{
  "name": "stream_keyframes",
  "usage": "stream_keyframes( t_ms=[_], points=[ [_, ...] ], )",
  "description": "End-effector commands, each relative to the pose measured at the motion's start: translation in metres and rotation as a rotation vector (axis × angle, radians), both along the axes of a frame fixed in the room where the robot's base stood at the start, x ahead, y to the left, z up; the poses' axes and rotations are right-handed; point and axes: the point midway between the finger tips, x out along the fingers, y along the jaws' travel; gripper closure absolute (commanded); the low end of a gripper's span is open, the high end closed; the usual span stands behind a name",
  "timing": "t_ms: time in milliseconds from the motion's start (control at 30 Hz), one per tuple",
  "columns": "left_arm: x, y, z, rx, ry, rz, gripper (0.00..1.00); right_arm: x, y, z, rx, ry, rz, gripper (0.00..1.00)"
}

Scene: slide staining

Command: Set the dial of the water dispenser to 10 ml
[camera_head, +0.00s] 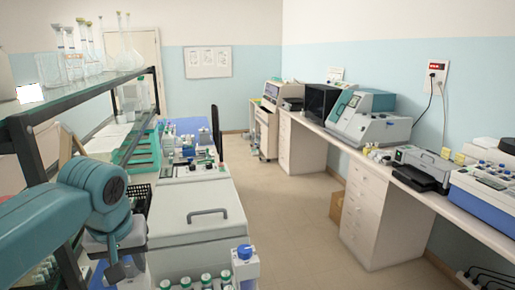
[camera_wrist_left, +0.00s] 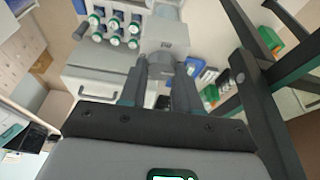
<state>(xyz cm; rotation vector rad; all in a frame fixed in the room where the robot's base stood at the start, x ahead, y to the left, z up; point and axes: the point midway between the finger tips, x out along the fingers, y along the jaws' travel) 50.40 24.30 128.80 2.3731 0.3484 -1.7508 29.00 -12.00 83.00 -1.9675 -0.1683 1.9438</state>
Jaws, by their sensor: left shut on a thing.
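In the left wrist view, the water dispenser (camera_wrist_left: 166,32) is a pale grey body at the top centre, with a grey round dial (camera_wrist_left: 163,59) on the side facing me. My left gripper (camera_wrist_left: 162,68) has its two dark fingers on either side of this dial and is shut on it. The dial's marks and setting cannot be read. In the head view, my teal left arm comes in from the left, and its end hangs low at the lower left. There the arm hides most of what the gripper holds. My right gripper is not in view.
A shelf with glassware (camera_head: 72,66) and a dark frame stands close to my left arm. A grey lidded box (camera_head: 195,222) with a handle is to the right. Several green-capped bottles (camera_wrist_left: 114,22) stand near the dispenser. The floor aisle (camera_head: 285,215) is clear.

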Motion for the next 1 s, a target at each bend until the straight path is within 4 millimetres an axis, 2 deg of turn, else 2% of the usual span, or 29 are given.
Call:
stream_keyframes(
  t_ms=[67, 100, 133, 167, 467, 667, 1000],
  points=[
    [0.0, 0.0, 0.0, 0.0, 0.0, 0.0, 0.8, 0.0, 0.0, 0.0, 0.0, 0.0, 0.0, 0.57],
    [0.0, 0.0, 0.0, 0.0, -0.001, -0.001, 0.65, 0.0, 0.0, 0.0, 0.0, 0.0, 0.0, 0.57],
    [0.0, 0.0, 0.0, 0.0, -0.001, -0.001, 0.55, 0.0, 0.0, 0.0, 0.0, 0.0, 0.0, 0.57],
    [0.0, 0.0, 0.0, 0.0, -0.001, -0.001, 0.51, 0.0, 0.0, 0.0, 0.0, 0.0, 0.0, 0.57],
    [0.0, 0.0, 0.003, -0.001, -0.001, -0.003, 0.51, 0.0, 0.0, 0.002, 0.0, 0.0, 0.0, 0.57],
    [0.0, 0.0, 0.025, 0.0, -0.002, -0.003, 0.51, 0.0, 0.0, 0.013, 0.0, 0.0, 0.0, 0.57],
    [0.001, 0.0, 0.056, 0.0, -0.002, -0.003, 0.51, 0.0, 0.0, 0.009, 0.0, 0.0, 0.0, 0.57]
  ],
)
